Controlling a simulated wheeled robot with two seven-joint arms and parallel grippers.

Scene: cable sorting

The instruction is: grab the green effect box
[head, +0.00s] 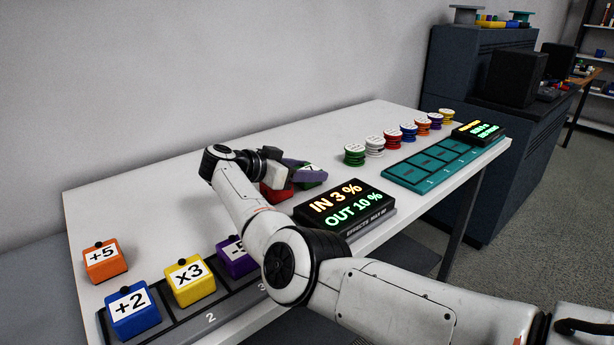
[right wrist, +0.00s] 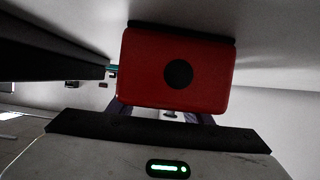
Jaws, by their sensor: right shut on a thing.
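A green box with a white label (head: 312,169) sits on the white table behind the display, partly hidden by my right gripper. My right gripper (head: 283,178) is at the middle of the table, just left of the green box. It is shut on a red box (head: 276,194). In the right wrist view the red box (right wrist: 200,80) with a round black knob lies between the two dark finger pads. In the head view my wrist hides part of the red box. Whether it touches the table I cannot tell. My left gripper is not in view.
A black display (head: 345,205) reads "IN 3 % OUT 10 %". A grey slotted rack (head: 180,334) holds blue, yellow (head: 185,280) and purple boxes. An orange box (head: 104,262) stands left. Several coloured round stacks (head: 375,146) and a teal tray (head: 405,173) are at the right.

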